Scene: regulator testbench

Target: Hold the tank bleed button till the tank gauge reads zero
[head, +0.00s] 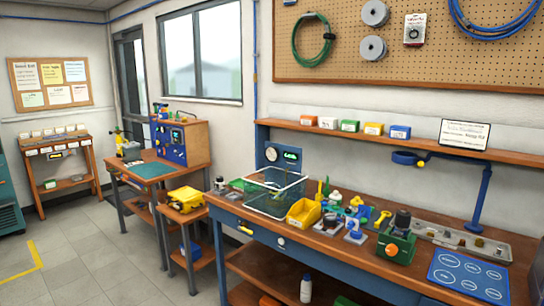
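A blue panel (284,158) stands at the back of the long wooden bench. It carries a round white dial gauge (270,154) and a dark display (290,156) with lit green characters. A small round pale dial (281,241) sits on the blue front of the bench. I cannot tell which of these is the tank gauge, and no needle or number is readable. I cannot pick out a tank or a tank bleed button at this size. Neither of my grippers shows in the head view.
A clear bin (272,194) and a yellow bin (304,212) stand on the long bench (330,250). A green block device (397,243), a metal tray (455,238) and a blue mat (467,277) lie to the right. Open floor (100,265) is at left.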

